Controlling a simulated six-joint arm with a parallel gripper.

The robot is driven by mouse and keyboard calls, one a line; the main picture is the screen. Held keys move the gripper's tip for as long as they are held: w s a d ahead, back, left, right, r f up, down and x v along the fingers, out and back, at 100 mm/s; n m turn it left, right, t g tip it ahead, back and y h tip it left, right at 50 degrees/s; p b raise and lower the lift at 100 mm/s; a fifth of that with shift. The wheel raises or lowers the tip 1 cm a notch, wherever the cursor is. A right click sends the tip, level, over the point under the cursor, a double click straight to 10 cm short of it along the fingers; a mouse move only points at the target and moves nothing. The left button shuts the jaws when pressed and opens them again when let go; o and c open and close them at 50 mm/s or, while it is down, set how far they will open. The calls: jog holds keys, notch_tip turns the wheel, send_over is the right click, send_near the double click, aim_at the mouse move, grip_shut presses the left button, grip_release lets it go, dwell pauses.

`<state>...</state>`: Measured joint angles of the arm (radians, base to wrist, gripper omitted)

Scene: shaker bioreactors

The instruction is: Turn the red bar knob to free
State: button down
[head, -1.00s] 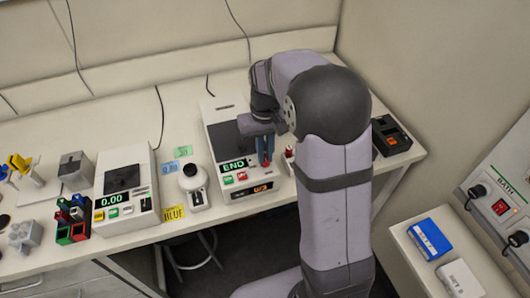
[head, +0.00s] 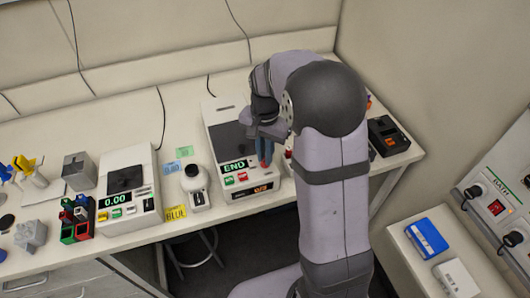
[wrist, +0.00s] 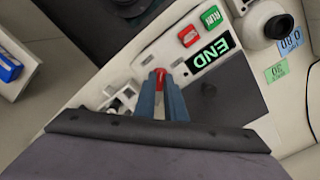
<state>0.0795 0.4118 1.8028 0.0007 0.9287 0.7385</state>
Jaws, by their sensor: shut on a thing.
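The red bar knob (wrist: 160,74) sits on the front panel of a white shaker unit, beside its green END display (wrist: 209,51). In the wrist view my gripper (wrist: 160,84) has its two blue fingers shut on the knob, one on each side. In the head view my gripper (head: 265,150) points down at the right side of the END unit (head: 232,168), and a bit of red shows at its fingertips. The fingers hide most of the knob, and I cannot read its position marks.
Green and red buttons (head: 236,178) lie left of the knob. A white device with a round top (head: 193,180) stands left of the unit, beside a 0.00 scale (head: 125,187). A black box (head: 388,136) with an orange switch stands to the right. My arm hides the area behind it.

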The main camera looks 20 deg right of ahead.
jog(key=m, duration=0.4)
jog(key=shift+w+r+m+p, duration=0.1)
jog(key=shift+m+p, duration=0.2)
jog(key=shift+p, duration=0.05)
jog(key=shift+m, duration=1.9)
jog(key=c, duration=1.8)
grip_release()
jog(key=shift+r+b, duration=0.85)
jog(key=shift+r, duration=2.8)
